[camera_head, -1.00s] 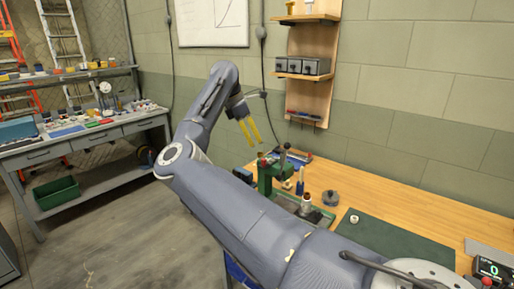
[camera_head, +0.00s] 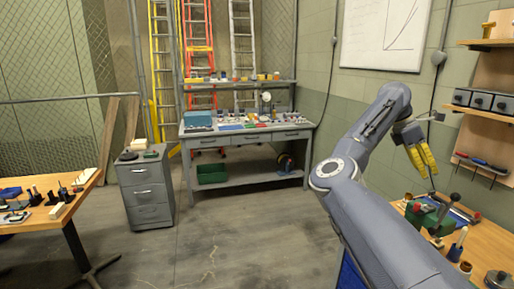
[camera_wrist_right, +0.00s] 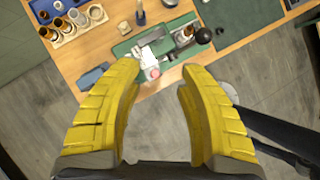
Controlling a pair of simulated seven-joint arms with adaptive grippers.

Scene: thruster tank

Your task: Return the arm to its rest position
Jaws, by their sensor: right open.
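My right arm comes in from the lower right of the head view. Its gripper (camera_head: 422,158) has yellow fingers and hangs above the far part of the wooden workbench (camera_head: 487,236). In the right wrist view the two yellow fingers (camera_wrist_right: 160,105) stand wide apart with nothing between them. Beyond them lie the bench edge and a green fixture (camera_wrist_right: 150,50), below and apart from the fingers. My left gripper does not show.
A green press-like tool (camera_head: 428,216) stands on the bench under the gripper. Wall shelves (camera_head: 490,112) with grey boxes are at the right. A grey drawer cabinet (camera_head: 147,190), a left table (camera_head: 70,205) and a back workbench (camera_head: 245,133) stand around open floor.

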